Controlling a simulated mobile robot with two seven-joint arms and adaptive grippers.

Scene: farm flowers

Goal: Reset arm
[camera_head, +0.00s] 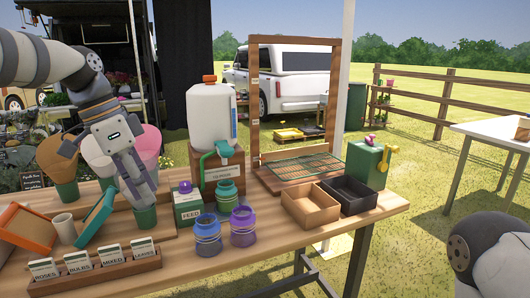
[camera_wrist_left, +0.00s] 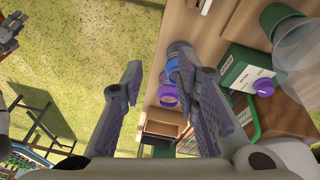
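My left arm comes in from the left in the head view. Its gripper (camera_head: 137,190) points down over the left part of the wooden table (camera_head: 290,240), in front of the paper-wrapped cones. In the left wrist view its two fingers (camera_wrist_left: 160,75) are spread, with nothing between them. A green pot (camera_head: 146,216) shows just below the fingertips in the head view; I cannot tell whether they touch. Part of my right arm (camera_head: 490,258) shows at the lower right of the head view. Its gripper is out of view.
A purple jar (camera_head: 243,227), a blue-purple jar (camera_head: 208,238) and a green jar (camera_head: 227,196) stand mid-table. A feed box (camera_head: 188,208), water jug (camera_head: 211,115), brown tray (camera_head: 310,205), black tray (camera_head: 350,194) and seed-card rack (camera_head: 95,270) surround them. The wooden frame (camera_head: 254,100) stands tall behind.

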